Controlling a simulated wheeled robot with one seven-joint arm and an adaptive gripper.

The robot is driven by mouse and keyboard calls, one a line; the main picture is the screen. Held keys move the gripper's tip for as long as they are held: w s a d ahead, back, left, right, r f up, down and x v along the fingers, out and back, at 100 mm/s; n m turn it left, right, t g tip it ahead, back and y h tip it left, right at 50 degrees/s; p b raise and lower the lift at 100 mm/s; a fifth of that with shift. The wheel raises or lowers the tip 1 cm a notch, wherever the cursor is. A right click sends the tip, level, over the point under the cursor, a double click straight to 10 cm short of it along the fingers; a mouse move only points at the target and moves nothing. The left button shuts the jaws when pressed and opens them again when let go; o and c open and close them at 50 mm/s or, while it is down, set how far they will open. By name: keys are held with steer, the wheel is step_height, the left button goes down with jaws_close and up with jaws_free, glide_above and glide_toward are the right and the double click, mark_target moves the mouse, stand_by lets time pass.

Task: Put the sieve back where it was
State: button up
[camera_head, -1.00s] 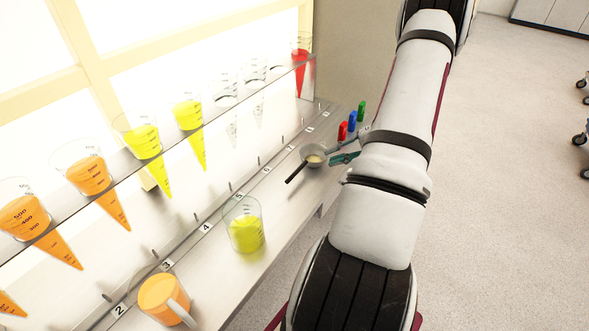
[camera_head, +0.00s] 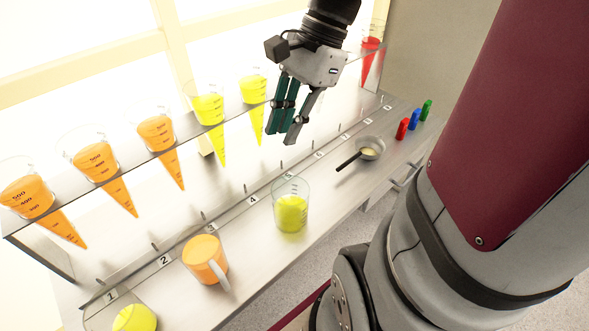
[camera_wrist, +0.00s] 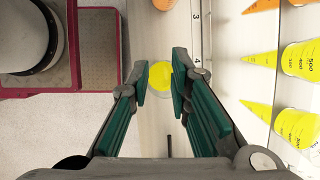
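The sieve (camera_head: 371,148), a small grey bowl with a black handle and something pale yellow in it, rests on the steel counter near labels 6 and 7. Its handle points to the lower left. My gripper (camera_head: 283,133) is raised above the counter, left of the sieve and apart from it. Its teal-padded fingers are spread with nothing between them. In the wrist view my gripper (camera_wrist: 160,80) also shows open, with a dark handle end (camera_wrist: 170,146), likely the sieve's, low between the fingers. The bowl is hidden there.
A glass beaker of yellow juice (camera_head: 291,213) and an orange mug (camera_head: 205,259) stand on the counter. Red (camera_head: 402,129), blue (camera_head: 414,119) and green (camera_head: 427,109) small items stand at the right end.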

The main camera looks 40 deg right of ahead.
steer(key=s+a+n+t+h, duration=0.1)
steer(key=s+a+n+h, duration=0.1)
steer(key=s+n, duration=0.3)
steer(key=s+a+r+n+t+h, duration=0.1)
steer(key=s+a+n, duration=0.3)
steer(key=n, duration=0.8)
steer(key=shift+s+a+r+n+h, duration=0.3)
steer(key=shift+s+h, duration=0.4)
steer(key=shift+s, duration=0.55)
steer(key=shift+a+f, duration=0.1)
step_height(320, 180, up, 7)
steer(key=t+p, duration=0.1)
steer(key=p, duration=0.5)
